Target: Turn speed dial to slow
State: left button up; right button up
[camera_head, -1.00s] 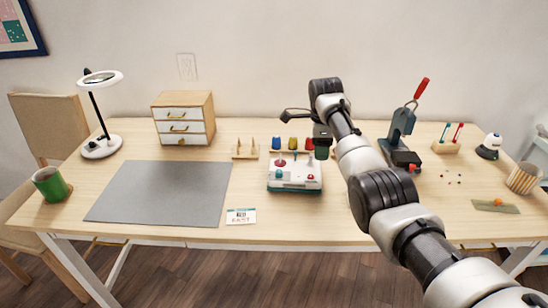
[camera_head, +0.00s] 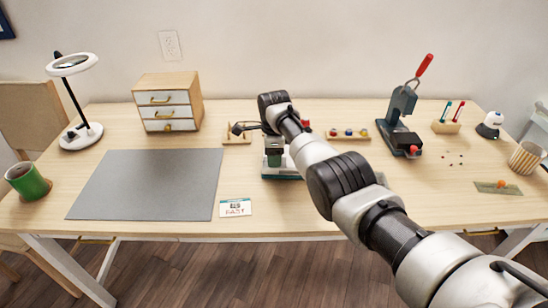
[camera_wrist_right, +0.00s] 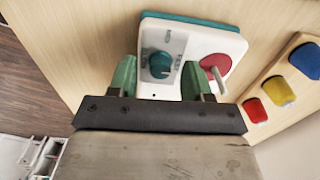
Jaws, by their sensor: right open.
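The white control box (camera_wrist_right: 190,45) with a teal edge sits on the table. It carries a teal dial (camera_wrist_right: 159,65) with printed marks beside it, too small to read, and a red-topped knob (camera_wrist_right: 215,67) to the right. In the head view the box (camera_head: 282,177) is mostly hidden behind my right arm. My right gripper (camera_head: 275,150) is over the box, pointing down. In the wrist view its green fingers (camera_wrist_right: 158,68) are open, one on each side of the dial. I cannot tell whether they touch it. My left gripper is not in view.
A card reading FAST (camera_head: 236,207) and a grey mat (camera_head: 150,185) lie to the left. A rack with red, yellow and blue pieces (camera_wrist_right: 279,92) is beside the box. A press (camera_head: 398,125) stands to the right; a drawer cabinet (camera_head: 168,102) stands at the back left.

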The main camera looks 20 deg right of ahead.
jog(key=shift+f, duration=0.25)
jog(key=shift+c, duration=0.8)
grip_shut()
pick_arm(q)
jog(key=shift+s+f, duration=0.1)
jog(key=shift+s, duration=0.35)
